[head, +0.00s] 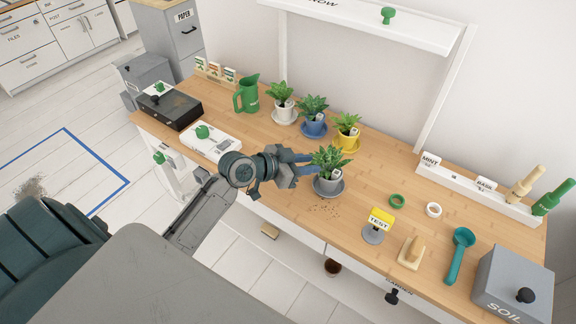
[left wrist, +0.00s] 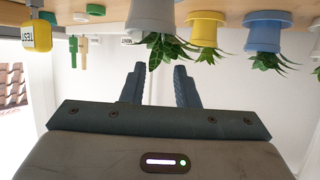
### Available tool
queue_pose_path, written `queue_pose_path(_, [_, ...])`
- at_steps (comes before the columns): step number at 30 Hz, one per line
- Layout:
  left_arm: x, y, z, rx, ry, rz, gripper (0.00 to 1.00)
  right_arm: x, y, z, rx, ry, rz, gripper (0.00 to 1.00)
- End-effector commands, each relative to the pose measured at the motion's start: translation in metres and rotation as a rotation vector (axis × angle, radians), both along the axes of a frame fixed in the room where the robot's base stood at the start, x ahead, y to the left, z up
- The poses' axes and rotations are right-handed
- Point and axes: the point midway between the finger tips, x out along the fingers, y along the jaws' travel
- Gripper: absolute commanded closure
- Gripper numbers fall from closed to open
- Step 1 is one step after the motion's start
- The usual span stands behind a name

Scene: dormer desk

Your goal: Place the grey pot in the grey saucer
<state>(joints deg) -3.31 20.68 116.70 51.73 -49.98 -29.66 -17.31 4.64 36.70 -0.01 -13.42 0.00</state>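The grey pot (head: 327,184), holding a leafy green plant and a small white tag, appears to sit upright in the grey saucer (head: 340,189) on the wooden desk. The saucer rim shows around its base. My left gripper (head: 309,163) is just left of the pot, its fingers pointing toward it. In the left wrist view, which is upside down, the two fingers (left wrist: 160,75) are apart with nothing between them. The pale pot (left wrist: 150,14) lies beyond the fingertips, cut off by the top edge. My right gripper is not in view.
White (head: 284,114), blue (head: 314,127) and yellow (head: 346,140) pots stand behind. A green jug (head: 247,94) stands at back left. Dark specks dot the desk before the saucer.

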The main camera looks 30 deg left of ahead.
Motion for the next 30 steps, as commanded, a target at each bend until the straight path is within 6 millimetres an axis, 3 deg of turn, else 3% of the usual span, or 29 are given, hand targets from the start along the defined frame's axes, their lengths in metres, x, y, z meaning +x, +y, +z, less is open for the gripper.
queue_pose_path(12, [-0.043,0.029,0.020,0.005,0.000,-0.001,0.72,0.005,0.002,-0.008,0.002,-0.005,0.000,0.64])
queue_pose_path(30, [-0.053,0.035,0.027,-0.001,0.000,-0.002,0.72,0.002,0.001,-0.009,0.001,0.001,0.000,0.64])
